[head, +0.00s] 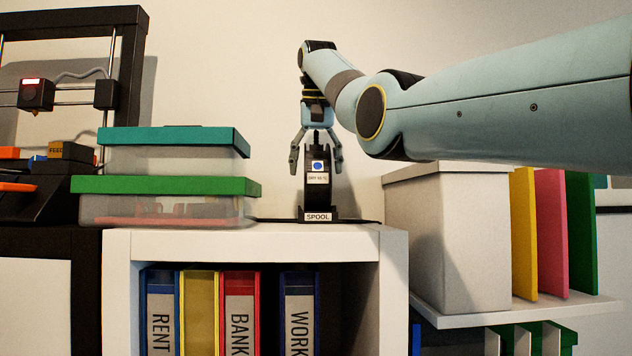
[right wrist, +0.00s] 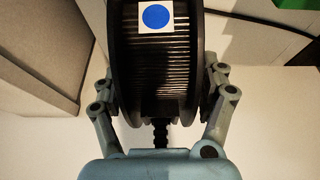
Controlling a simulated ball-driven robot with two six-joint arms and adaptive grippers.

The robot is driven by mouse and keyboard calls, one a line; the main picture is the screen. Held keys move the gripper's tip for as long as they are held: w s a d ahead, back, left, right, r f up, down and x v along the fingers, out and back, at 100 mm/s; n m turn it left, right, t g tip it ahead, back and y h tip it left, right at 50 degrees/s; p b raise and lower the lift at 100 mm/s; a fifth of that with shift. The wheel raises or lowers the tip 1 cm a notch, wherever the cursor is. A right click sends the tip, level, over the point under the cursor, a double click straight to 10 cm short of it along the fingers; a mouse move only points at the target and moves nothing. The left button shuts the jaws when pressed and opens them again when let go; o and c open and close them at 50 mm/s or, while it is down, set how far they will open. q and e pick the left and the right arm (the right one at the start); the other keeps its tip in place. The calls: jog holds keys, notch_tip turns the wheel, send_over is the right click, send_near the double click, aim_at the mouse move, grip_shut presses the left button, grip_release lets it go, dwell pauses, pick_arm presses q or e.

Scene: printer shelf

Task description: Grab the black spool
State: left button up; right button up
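The black spool (head: 319,184) stands upright on its small black base labelled SPOOL (head: 318,215), on top of the white shelf unit. It carries a blue dot sticker and a small white label. My right gripper (head: 316,165) points down from above with its fingers spread on either side of the spool's upper part. The head view shows a gap between each finger and the spool. In the right wrist view the spool (right wrist: 155,70) lies between the two fingers (right wrist: 160,85), with its ribbed face showing. My left gripper is out of view.
Two lidded boxes (head: 165,186) are stacked left of the spool. A grey bin (head: 445,240) stands to the right, beside yellow, pink and green upright boards (head: 551,230). A 3D printer (head: 36,95) is at far left.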

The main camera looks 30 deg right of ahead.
grip_shut()
dwell(0.3)
jog(key=shift+r, duration=0.15)
